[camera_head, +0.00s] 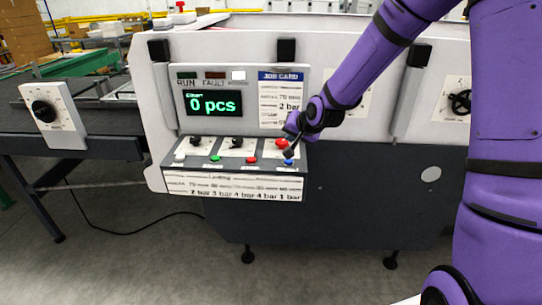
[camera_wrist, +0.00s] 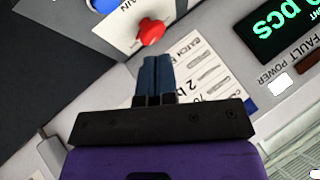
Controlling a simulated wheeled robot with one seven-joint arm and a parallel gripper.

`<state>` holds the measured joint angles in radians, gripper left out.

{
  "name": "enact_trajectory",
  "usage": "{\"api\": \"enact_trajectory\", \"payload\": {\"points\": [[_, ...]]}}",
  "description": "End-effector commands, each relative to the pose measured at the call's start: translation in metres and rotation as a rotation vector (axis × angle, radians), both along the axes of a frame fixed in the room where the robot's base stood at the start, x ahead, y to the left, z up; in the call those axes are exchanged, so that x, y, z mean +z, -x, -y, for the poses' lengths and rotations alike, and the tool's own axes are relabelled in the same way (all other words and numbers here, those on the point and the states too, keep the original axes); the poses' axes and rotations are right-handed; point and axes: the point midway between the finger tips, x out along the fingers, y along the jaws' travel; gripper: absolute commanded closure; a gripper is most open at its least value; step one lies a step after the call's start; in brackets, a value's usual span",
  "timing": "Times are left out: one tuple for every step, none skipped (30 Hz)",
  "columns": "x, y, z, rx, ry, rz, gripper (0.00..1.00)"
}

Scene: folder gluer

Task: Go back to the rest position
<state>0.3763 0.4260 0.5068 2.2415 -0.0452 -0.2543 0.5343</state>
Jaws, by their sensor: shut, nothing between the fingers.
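My gripper (camera_head: 289,152) is at the end of my purple arm, just in front of the right side of the machine's control panel. In the wrist view its two dark blue fingers (camera_wrist: 157,78) are together with nothing between them. Whether the tips touch the button cannot be told. A blue button (camera_head: 288,162) sits just below the gripper in the head view.
The panel has a display (camera_head: 213,103) reading 0 pcs, a job card (camera_head: 282,100) and several knobs and buttons. A dial plate (camera_head: 457,99) is on the right. A conveyor (camera_head: 95,125) with another dial plate (camera_head: 52,114) extends left.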

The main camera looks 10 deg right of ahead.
Motion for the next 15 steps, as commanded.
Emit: {"api": "enact_trajectory", "payload": {"points": [[0.001, 0.001, 0.0, 0.002, 0.003, 0.0, 1.0], [0.002, 0.001, 0.0, 0.004, 0.007, -0.001, 1.0], [0.005, 0.003, 0.0, 0.007, 0.015, -0.003, 1.0], [0.007, 0.005, 0.001, 0.012, 0.025, -0.004, 1.0], [0.011, 0.008, 0.001, 0.018, 0.038, -0.006, 1.0], [0.017, 0.013, 0.002, 0.026, 0.058, -0.011, 1.0], [0.023, 0.017, 0.004, 0.032, 0.076, -0.014, 1.0], [0.029, 0.021, 0.005, 0.041, 0.096, -0.018, 1.0], [0.038, 0.028, 0.006, 0.052, 0.124, -0.024, 1.0], [0.045, 0.035, 0.008, 0.06, 0.146, -0.031, 1.0], [0.051, 0.041, 0.009, 0.069, 0.168, -0.036, 1.0], [0.06, 0.049, 0.012, 0.078, 0.195, -0.045, 1.0], [0.067, 0.056, 0.013, 0.086, 0.216, -0.05, 1.0], [0.074, 0.062, 0.014, 0.093, 0.236, -0.056, 1.0], [0.082, 0.071, 0.017, 0.102, 0.26, -0.064, 1.0]]}}
